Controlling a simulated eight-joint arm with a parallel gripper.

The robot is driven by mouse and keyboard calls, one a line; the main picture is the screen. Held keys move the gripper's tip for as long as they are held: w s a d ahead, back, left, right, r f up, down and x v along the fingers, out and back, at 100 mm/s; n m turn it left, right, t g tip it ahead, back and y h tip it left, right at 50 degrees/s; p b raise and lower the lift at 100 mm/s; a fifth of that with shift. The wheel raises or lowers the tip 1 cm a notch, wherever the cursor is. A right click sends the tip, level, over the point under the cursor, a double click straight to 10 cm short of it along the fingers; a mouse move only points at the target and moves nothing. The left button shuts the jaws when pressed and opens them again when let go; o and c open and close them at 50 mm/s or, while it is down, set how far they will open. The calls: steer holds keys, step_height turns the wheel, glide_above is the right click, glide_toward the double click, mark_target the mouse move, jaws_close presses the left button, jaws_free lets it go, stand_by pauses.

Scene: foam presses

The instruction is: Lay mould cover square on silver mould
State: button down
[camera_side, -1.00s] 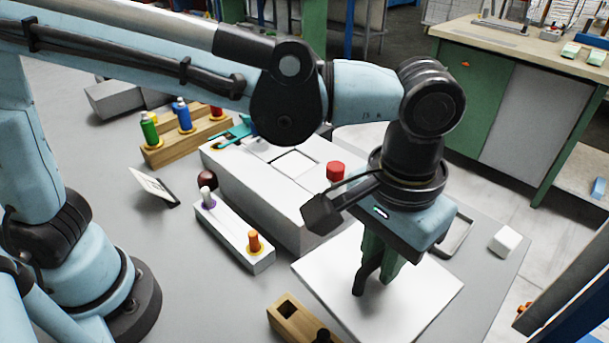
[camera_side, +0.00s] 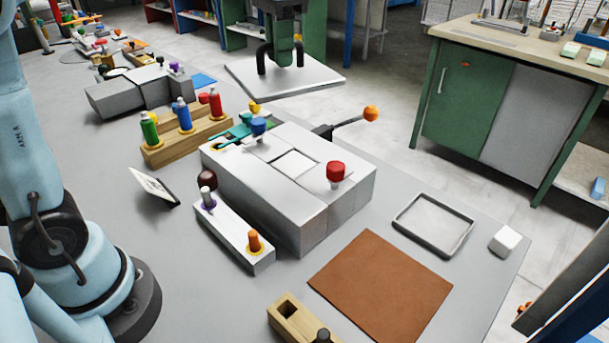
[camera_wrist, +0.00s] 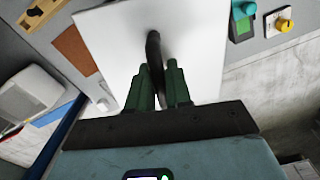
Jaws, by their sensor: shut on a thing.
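The mould cover (camera_side: 312,78) is a flat pale square plate with a black handle. It hangs level in the air beyond the centre block, at the top of the side view. My gripper (camera_side: 284,58) is shut on its handle. In the wrist view the cover (camera_wrist: 108,50) spreads below my green fingers (camera_wrist: 158,70), and the handle stands between them. A silver-grey block (camera_side: 255,202) with a square recess in its top, a red knob and a blue knob stands mid-table. It appears to be the silver mould, and its top is uncovered.
A brown mat (camera_side: 380,285) lies bare at the front right. A shallow grey tray (camera_side: 434,224) and white cube (camera_side: 505,240) are beyond it. A lever with an orange ball (camera_side: 370,113) sticks out behind the block. Coloured bottles (camera_side: 184,115) stand in a wooden rack at left.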

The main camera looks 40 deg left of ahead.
steer(key=s+d+f+n, duration=0.15)
steer(key=d+f, duration=0.25)
steer(key=d, duration=0.6)
steer(key=s+d+f, duration=0.2)
steer(key=d+f, duration=0.2)
steer(key=d, duration=0.5)
steer(key=s+d+f+n, duration=0.2)
steer(key=s+d+f, duration=0.6)
steer(key=s+d, duration=0.3)
steer(key=w+f, duration=0.2)
steer(key=w, duration=0.1)
steer(key=w+a+f, duration=0.1)
steer(key=w+f, duration=0.1)
steer(key=w, duration=0.2)
steer(key=w+a+f, duration=0.1)
steer(key=w+f, duration=0.1)
steer(key=w, duration=0.1)
steer(key=shift+w+a+f, duration=0.25)
steer(key=shift+w+f, duration=0.1)
steer(key=shift+w, duration=0.05)
glide_above(381, 284)
steer(key=shift+f, duration=2.1)
steer(key=c, duration=1)
jaws_free()
steer(key=shift+f, duration=0.1)
steer(key=shift+c, duration=0.2)
